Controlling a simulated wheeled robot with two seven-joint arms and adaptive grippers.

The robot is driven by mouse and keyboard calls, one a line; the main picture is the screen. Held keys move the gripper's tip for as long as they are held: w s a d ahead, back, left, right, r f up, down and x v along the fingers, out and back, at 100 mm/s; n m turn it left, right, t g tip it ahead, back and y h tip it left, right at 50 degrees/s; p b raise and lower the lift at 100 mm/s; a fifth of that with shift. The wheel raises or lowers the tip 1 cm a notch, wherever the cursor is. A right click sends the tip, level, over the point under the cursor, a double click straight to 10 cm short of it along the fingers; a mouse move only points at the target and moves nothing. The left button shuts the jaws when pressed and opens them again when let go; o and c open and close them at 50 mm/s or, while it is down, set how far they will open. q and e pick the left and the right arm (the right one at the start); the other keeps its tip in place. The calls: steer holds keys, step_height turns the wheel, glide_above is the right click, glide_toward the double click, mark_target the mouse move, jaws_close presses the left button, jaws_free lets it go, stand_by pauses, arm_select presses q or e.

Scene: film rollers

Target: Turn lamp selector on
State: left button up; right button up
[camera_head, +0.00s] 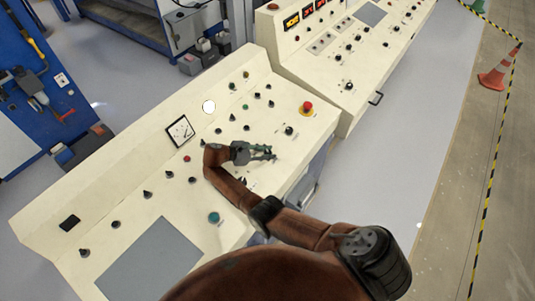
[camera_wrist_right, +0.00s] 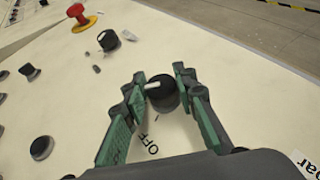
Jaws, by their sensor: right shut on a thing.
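A black selector knob (camera_wrist_right: 163,95) with a white pointer mark shows in the right wrist view, on the cream console panel (camera_wrist_right: 60,100). The mark points to the left in that view. The printed word OFF is just below the knob. My right gripper (camera_wrist_right: 162,84) has its green fingers on both sides of the knob and is shut on it. In the head view my right gripper (camera_head: 272,153) is low over the sloped console (camera_head: 135,160) and hides the knob. My left gripper is not in view.
A red emergency button (camera_head: 307,107) on a yellow base stands up from the panel, with a black knob (camera_head: 289,130) near it. Several other knobs and a dial gauge (camera_head: 180,131) are to the left. A second console (camera_head: 350,50) stands behind.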

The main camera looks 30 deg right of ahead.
stand_by(0.3)
steer(key=o, duration=1.2)
steer(key=shift+c, duration=0.2)
steer(key=v, duration=1.2)
